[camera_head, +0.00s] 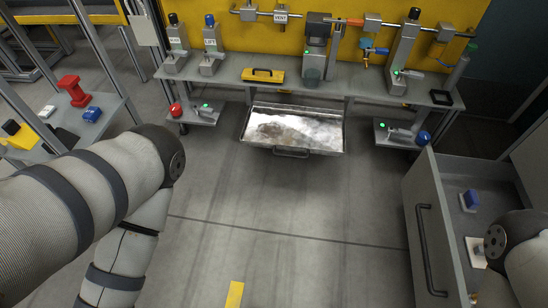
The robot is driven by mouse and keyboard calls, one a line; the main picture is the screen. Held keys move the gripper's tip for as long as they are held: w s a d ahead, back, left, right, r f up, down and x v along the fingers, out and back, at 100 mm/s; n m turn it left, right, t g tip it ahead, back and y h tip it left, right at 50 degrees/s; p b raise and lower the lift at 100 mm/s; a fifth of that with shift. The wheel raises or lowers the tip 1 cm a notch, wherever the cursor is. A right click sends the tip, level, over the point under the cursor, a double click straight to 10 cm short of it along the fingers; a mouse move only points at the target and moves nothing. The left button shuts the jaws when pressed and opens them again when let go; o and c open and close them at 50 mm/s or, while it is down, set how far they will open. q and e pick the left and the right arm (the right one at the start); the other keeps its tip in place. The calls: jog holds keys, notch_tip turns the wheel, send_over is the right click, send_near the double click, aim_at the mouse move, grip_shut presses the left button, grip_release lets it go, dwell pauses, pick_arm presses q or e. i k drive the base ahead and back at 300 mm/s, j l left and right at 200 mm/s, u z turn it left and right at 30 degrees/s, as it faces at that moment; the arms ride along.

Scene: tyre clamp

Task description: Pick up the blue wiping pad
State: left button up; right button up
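A blue block with a pale base (469,200) sits in the open grey drawer (425,235) at the right. A second small blue block (92,114) lies on the grey side table at the left. I cannot tell for certain which of these is the blue wiping pad. My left arm comes in from the left and bends down out of the bottom edge, so its gripper is out of view. My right arm shows at the lower right, over part of the drawer, and its gripper is not visible.
A metal tray (248,132) with a dirty, whitish surface hangs open below the workbench (215,83). A yellow toolbox (263,76) stands on the bench. A red part (75,91) stands on the left table. The middle floor is clear.

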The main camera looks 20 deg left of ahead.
aim_at(468, 201)
jog(key=k, duration=0.1)
jog(key=i+z, duration=0.45)
jog(key=i+j+z, duration=0.25)
jog(key=i+z, duration=0.25)
jog(key=i+j+z, duration=0.75)
jog(key=l+u, duration=0.05)
